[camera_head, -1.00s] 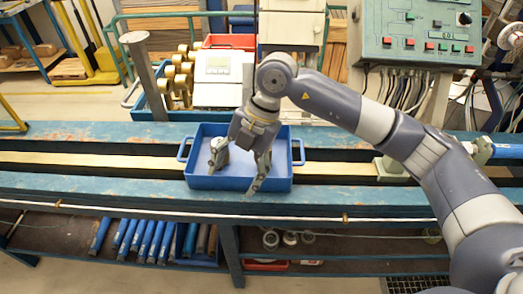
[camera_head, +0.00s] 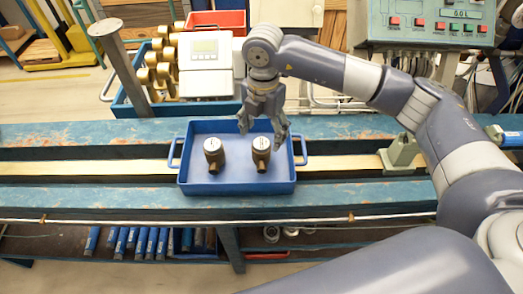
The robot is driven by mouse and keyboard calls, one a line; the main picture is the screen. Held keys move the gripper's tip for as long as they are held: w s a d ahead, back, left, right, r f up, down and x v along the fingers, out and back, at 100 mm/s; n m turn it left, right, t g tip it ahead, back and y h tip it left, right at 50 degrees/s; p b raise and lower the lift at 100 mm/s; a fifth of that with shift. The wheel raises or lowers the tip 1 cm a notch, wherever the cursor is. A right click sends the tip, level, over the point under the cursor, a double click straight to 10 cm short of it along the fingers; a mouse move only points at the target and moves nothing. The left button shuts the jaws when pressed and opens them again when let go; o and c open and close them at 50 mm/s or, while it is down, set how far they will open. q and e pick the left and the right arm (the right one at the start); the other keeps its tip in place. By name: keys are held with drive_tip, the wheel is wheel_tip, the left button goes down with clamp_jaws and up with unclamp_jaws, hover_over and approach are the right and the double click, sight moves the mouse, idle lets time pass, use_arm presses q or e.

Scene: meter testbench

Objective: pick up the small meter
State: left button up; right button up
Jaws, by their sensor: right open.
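Two small meters stand side by side in a blue tray (camera_head: 240,187) on the bench. Each has a dark brass-brown body and a pale round face. One is the left meter (camera_head: 213,153), the other the right meter (camera_head: 261,154). My right gripper (camera_head: 262,131) is open and empty, with its fingers spread above the tray's back part. It hangs behind and above the right meter, and one finger is close to that meter's right side. I cannot tell whether it touches. My left gripper is out of view.
A white device with a display (camera_head: 207,66) and brass fittings (camera_head: 163,62) stand behind the bench. A metal post (camera_head: 122,65) rises at the left. A control panel (camera_head: 430,22) is at upper right. The bench left of the tray is clear.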

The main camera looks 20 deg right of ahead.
sight(261, 143)
drive_tip(key=shift+w+f, duration=0.1)
drive_tip(key=shift+f, duration=0.2)
wheel_tip(261, 143, down, 4)
drive_tip(key=p, duration=0.3)
drive_tip(key=shift+w+a+f, duration=0.15)
drive_tip(key=shift+f, duration=0.25)
drive_tip(key=shift+c, duration=1.3)
drive_tip(key=c, duration=1.3)
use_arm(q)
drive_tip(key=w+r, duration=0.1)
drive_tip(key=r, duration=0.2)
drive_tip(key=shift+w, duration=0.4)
use_arm(e)
drive_tip(key=shift+o, duration=0.2)
